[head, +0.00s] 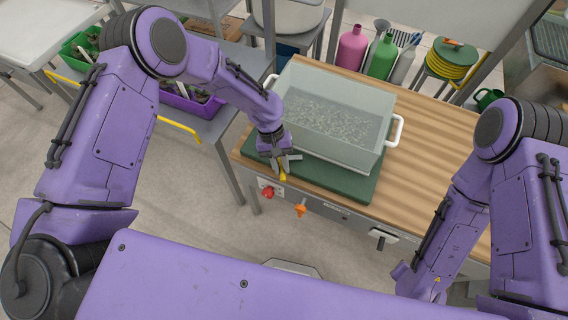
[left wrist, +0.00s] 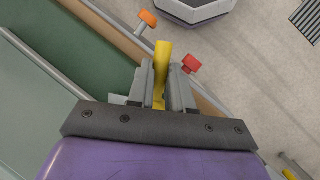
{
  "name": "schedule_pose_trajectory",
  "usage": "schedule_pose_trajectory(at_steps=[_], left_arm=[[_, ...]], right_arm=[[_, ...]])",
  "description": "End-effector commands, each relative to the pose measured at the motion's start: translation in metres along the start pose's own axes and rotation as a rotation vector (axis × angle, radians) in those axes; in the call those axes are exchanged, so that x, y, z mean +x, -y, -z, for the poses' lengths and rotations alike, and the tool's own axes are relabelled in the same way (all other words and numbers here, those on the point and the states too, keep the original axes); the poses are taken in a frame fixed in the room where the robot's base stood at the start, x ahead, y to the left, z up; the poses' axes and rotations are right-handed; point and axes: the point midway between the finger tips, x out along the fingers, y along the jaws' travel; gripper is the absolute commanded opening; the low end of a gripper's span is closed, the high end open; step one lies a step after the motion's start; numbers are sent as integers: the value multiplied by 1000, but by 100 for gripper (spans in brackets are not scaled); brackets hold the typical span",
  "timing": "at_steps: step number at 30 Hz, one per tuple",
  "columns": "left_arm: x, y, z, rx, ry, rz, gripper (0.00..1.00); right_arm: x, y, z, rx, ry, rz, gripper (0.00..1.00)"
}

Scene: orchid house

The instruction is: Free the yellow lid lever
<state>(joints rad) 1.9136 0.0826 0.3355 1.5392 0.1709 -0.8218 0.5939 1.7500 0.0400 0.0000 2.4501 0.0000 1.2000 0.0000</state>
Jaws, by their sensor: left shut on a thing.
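The yellow lid lever (head: 283,174) shows at the front left edge of the green base under a clear tank (head: 325,120). In the left wrist view the yellow lever (left wrist: 162,62) stands between the two grey fingers. My left gripper (head: 284,163) is shut on the lever; its fingers lie on both sides of it.
A red knob (head: 268,192) and an orange knob (head: 300,210) stick out from the bench front close to the lever. The tank has white handles (head: 396,130) at its sides and holds grainy, clear contents. The wooden bench top (head: 430,130) is clear right of the tank.

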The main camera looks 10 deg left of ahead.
Motion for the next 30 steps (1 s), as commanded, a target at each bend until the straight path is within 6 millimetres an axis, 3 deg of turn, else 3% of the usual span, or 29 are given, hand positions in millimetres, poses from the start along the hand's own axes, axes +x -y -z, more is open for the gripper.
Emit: schedule_pose_trajectory(at_steps=[12, 30], left_arm=[[-4, 10, 2, 232, 47, 95, 0], [-6, 13, 4, 297, 59, 122, 0]], right_arm=[[4, 0, -2, 0, 0, 0, 43], [5, 0, -2, 0, 0, 0, 43]])
